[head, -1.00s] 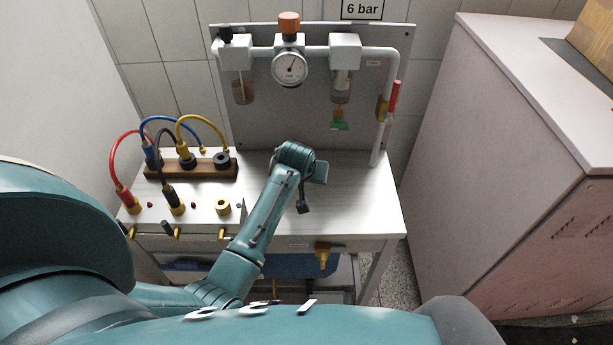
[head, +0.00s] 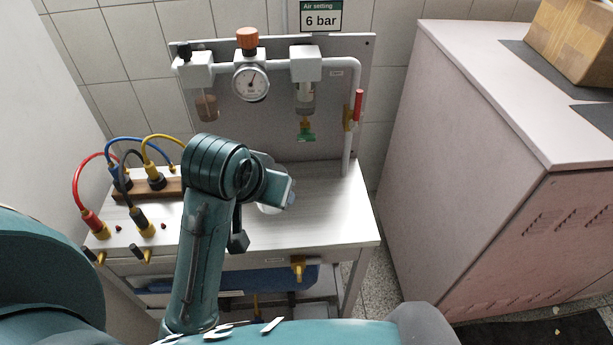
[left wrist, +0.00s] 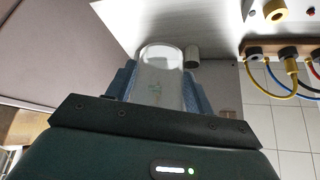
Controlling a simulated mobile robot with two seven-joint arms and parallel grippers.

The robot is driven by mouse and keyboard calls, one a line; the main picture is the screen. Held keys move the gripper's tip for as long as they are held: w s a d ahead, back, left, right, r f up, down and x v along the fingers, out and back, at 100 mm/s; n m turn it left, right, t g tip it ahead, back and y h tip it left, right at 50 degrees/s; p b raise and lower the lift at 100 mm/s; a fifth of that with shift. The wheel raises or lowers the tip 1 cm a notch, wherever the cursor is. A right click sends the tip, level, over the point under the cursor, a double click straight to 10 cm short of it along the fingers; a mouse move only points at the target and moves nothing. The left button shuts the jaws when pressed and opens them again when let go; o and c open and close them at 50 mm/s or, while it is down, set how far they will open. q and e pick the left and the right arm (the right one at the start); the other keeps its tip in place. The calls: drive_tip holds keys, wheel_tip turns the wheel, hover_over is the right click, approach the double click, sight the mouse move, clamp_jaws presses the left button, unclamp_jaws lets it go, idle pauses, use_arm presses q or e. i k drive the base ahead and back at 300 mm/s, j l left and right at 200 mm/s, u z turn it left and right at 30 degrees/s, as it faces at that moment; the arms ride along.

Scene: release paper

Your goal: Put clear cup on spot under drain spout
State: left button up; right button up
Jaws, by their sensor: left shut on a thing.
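The clear cup (left wrist: 160,72) stands out between the two blue fingers of my left gripper (left wrist: 160,88) in the left wrist view. The gripper is shut on it. In the head view the left gripper (head: 283,190) is over the white bench top, and the cup (head: 270,208) shows only in part behind it. The drain spout, with a yellow fitting and green end (head: 306,136), hangs below the right filter bowl (head: 305,98), behind and above the gripper. The spot under it is hard to make out. My right gripper is not in view.
The white bench (head: 325,222) has free room at its right. A vertical pipe with a red-handled valve (head: 358,105) stands at the right back. Hoses and plugs (head: 90,222) are at the left. A large cabinet (head: 450,150) stands at the right.

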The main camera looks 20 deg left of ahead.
sight(305, 178)
drive_tip(key=i+l+u, duration=0.1)
drive_tip(key=l, duration=0.2)
drive_tip(key=i+l+u, duration=0.1)
drive_tip(key=l, duration=0.2)
drive_tip(key=i+l, duration=0.15)
drive_tip(key=l, duration=0.15)
drive_tip(key=i+l+u, duration=0.15)
drive_tip(key=l, duration=0.2)
